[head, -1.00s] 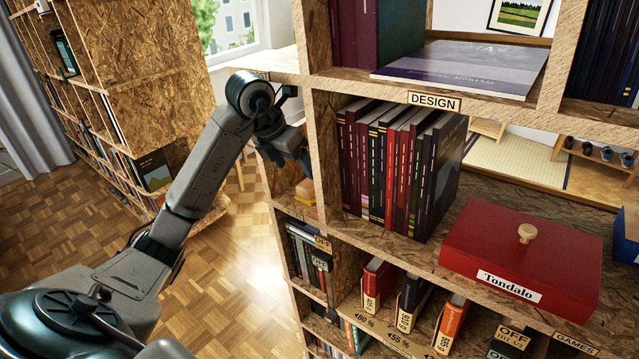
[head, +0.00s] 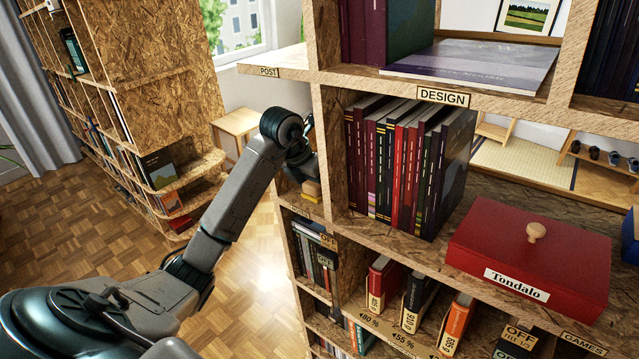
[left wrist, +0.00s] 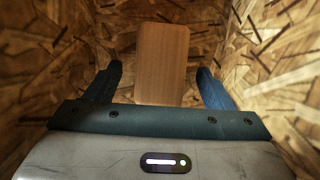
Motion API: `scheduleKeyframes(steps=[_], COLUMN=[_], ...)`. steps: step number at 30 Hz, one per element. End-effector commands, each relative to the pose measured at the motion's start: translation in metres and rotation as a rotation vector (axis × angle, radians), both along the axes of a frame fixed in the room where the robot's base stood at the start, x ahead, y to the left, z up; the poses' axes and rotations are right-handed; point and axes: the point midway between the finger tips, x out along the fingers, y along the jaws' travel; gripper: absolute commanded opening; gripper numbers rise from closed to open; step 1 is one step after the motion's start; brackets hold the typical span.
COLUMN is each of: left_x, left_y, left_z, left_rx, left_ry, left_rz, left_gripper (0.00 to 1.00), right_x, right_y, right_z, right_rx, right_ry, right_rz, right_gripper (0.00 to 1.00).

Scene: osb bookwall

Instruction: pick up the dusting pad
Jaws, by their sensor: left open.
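The dusting pad (head: 311,190), a small block with a wooden top and a yellow underside, sits in the narrow compartment at the left end of the shelf. In the left wrist view its plain wooden top (left wrist: 162,55) lies straight ahead, between the lines of the two fingers. My left gripper (head: 306,164) is at that compartment, just above the pad in the head view. In the left wrist view its blue fingers (left wrist: 158,74) are spread and nothing is gripped. Whether they touch the pad I cannot tell. My right gripper is in neither view.
Chipboard walls (left wrist: 55,60) close in on both sides of the gripper. Upright design books (head: 405,165) fill the neighbouring compartment. A red box (head: 530,250) lies further right. Open parquet floor (head: 120,250) lies left.

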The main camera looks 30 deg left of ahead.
Motion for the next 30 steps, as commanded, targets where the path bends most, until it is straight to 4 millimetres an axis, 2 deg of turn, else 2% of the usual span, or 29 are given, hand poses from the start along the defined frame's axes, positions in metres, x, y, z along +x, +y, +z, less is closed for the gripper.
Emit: scheduleKeyframes(steps=[2,9,12,23,30], left_x=[0.0,0.0,0.0,0.0,0.001], left_y=[0.0,0.0,0.0,0.0,0.0], left_z=[0.0,0.0,0.0,0.005,0.032], left_rx=[0.0,0.0,0.0,0.0,0.001], left_ry=[0.0,0.0,0.0,-0.003,-0.007], left_rz=[0.0,0.0,0.0,0.0,-0.001], left_gripper=[0.75,0.3,0.23,0.23,0.23], right_x=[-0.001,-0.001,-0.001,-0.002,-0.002], right_y=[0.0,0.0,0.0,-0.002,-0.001], right_z=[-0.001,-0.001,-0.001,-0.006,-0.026], right_rx=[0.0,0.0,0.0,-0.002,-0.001], right_ry=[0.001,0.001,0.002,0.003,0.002], right_rz=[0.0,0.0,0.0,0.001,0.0], right_gripper=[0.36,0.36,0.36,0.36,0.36])
